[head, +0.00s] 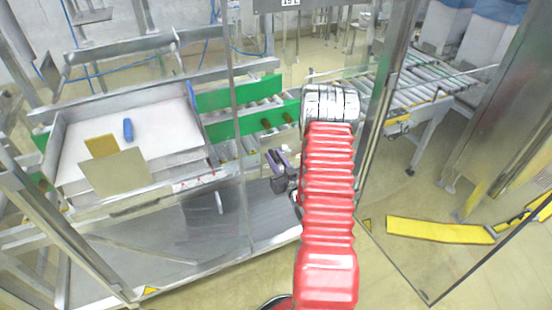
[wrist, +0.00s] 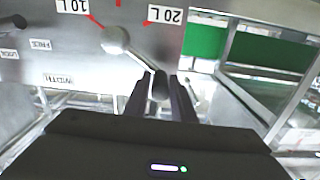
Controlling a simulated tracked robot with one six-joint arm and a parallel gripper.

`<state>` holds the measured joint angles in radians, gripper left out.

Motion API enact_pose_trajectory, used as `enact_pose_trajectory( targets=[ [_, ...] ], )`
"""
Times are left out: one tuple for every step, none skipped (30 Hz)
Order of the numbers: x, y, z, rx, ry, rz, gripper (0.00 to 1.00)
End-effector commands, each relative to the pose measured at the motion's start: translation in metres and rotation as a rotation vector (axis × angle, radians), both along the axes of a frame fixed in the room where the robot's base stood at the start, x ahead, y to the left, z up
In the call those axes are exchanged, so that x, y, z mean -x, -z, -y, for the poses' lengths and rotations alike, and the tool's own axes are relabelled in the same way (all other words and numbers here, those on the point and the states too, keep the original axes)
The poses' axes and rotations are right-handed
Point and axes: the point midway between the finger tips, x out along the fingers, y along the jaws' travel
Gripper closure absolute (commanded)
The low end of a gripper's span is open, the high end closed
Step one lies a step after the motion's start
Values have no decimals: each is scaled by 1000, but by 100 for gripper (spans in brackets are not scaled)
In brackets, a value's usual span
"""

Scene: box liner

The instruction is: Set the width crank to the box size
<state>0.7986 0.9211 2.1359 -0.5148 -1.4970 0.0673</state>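In the wrist view the width crank has a round silver hub (wrist: 115,40) on a grey panel. Its arm slants down and right to a dark handle (wrist: 160,85). Red marks fan out above the hub, with a "10 L" label (wrist: 72,6) at upper left and a "20 L" label (wrist: 164,14) at upper right. My gripper (wrist: 165,88) has its two dark fingers on either side of the handle. Whether both fingers press on it cannot be told. In the head view my gripper (head: 277,165) is left of my red-sleeved arm; the crank is not discernible there.
A sign (head: 290,3) at the head view's top edge seems to read "15 L". A "WIDTH" label (wrist: 58,78) is on the panel. Green guards (head: 238,93) and a white tray (head: 165,130) stand left. A roller conveyor (head: 400,85) is right, behind clear panels.

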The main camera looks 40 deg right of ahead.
Motion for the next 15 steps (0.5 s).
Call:
enact_pose_trajectory(
  targets=[
    [0, 0, 0, 0, 0, 0, 81],
    [0, 0, 0, 0, 0, 0, 83],
    [0, 0, 0, 0, 0, 0, 85],
    [0, 0, 0, 0, 0, 0, 88],
    [0, 0, 0, 0, 0, 0, 90],
    [0, 0, 0, 0, 0, 0, 92],
    [0, 0, 0, 0, 0, 0, 95],
    [0, 0, 0, 0, 0, 0, 97],
    [0, 0, 0, 0, 0, 0, 100],
    [0, 0, 0, 0, 0, 0, 100],
    [0, 0, 0, 0, 0, 0, 100],
    [0, 0, 0, 0, 0, 0, 100],
    [0, 0, 0, 0, 0, 0, 100],
    [0, 0, 0, 0, 0, 0, 100],
    [0, 0, 0, 0, 0, 0, 100]
  ],
)
